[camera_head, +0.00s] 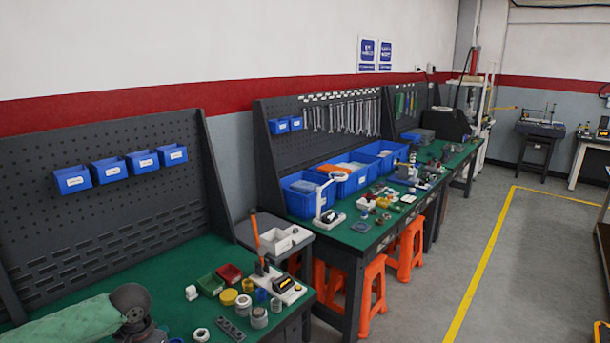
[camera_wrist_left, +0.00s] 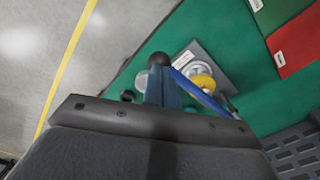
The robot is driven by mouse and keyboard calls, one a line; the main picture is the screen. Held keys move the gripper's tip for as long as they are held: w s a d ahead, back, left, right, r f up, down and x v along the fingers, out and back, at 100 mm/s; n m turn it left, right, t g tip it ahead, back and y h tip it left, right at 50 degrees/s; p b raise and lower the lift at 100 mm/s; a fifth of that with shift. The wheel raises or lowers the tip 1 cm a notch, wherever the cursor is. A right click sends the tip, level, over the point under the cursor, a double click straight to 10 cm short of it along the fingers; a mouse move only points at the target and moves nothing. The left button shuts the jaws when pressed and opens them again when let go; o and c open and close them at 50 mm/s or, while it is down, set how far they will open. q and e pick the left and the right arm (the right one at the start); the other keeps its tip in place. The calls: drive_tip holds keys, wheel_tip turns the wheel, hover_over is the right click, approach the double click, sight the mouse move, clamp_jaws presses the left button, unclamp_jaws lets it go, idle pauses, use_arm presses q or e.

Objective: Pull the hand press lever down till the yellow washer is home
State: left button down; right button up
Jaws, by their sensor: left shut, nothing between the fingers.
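In the left wrist view, the hand press lever (camera_wrist_left: 207,97) is a blue bar ending in a black ball knob (camera_wrist_left: 159,60). The yellow washer (camera_wrist_left: 204,82) sits at a round metal part over a grey plate (camera_wrist_left: 213,58), partly covered by the lever. I cannot tell how deep the washer sits. My left gripper (camera_wrist_left: 163,84) is shut and empty, its fingers overlapping the knob end in the picture; contact is unclear. In the head view, my left wrist shows at lower left, with its fingertips not clear. My right gripper is not in view.
A green bin (camera_wrist_left: 268,14) and a red bin (camera_wrist_left: 296,42) stand beside the plate. In the head view, small bins, jars and a metal plate with holes (camera_head: 231,328) stand right of my wrist. A pegboard (camera_head: 100,200) rises behind the green bench. The aisle floor is clear.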

use_arm(q)
drive_tip(key=shift+s+d+f, duration=0.15)
drive_tip(key=shift+f, duration=1.1)
idle(0.4)
drive_tip(key=shift+f, duration=0.25)
drive_tip(key=shift+d+f, duration=0.1)
drive_tip(key=shift+f, duration=0.3)
idle(0.4)
